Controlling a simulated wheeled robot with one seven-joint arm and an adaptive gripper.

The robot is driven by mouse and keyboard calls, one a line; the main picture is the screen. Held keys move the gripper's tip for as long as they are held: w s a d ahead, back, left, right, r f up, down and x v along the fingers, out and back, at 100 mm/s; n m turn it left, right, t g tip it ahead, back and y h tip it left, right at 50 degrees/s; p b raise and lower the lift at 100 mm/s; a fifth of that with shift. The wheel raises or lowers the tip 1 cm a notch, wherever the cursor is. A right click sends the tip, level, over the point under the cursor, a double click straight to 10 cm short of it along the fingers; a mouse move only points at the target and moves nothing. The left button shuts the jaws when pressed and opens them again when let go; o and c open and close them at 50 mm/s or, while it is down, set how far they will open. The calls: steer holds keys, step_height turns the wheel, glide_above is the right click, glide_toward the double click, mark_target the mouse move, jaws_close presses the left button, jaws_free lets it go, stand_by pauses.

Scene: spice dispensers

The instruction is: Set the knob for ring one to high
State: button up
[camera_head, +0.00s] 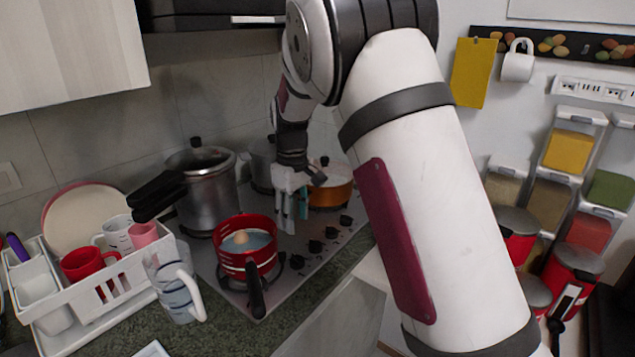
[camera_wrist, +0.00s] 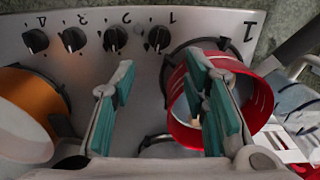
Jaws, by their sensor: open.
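The stove's knobs form a row along its front edge, marked 4, 3, 2, 1 from left to right in the wrist view. The black knob under mark 1 (camera_wrist: 158,38) is rightmost there, and it is the knob nearest the red pot in the head view (camera_head: 298,259). Its exact pointer setting is too small to tell. My gripper (camera_wrist: 160,72) is open and empty, with teal-padded fingers spread over the stove. In the wrist view the knob lies beyond the fingertips, between their lines, with no contact visible. In the head view my gripper (camera_head: 294,222) points down behind the knob row.
A red pot (camera_head: 246,247) with its handle toward the front stands beside my right finger in the wrist view. An orange pot (camera_head: 331,190) stands on the other side. A tall steel pot (camera_head: 200,187) is behind. A glass jug (camera_head: 176,285) and white dish rack (camera_head: 92,305) are left.

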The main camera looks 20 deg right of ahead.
steer(key=s+r+m+t+p, duration=0.2)
steer(key=s+r+p, duration=0.1)
steer(key=s+r, duration=1.1)
steer(key=shift+d+r+m+y, duration=0.15)
steer(key=shift+r+m+y, duration=0.2)
steer(key=shift+r, duration=0.5)
steer(key=shift+o, duration=0.3)
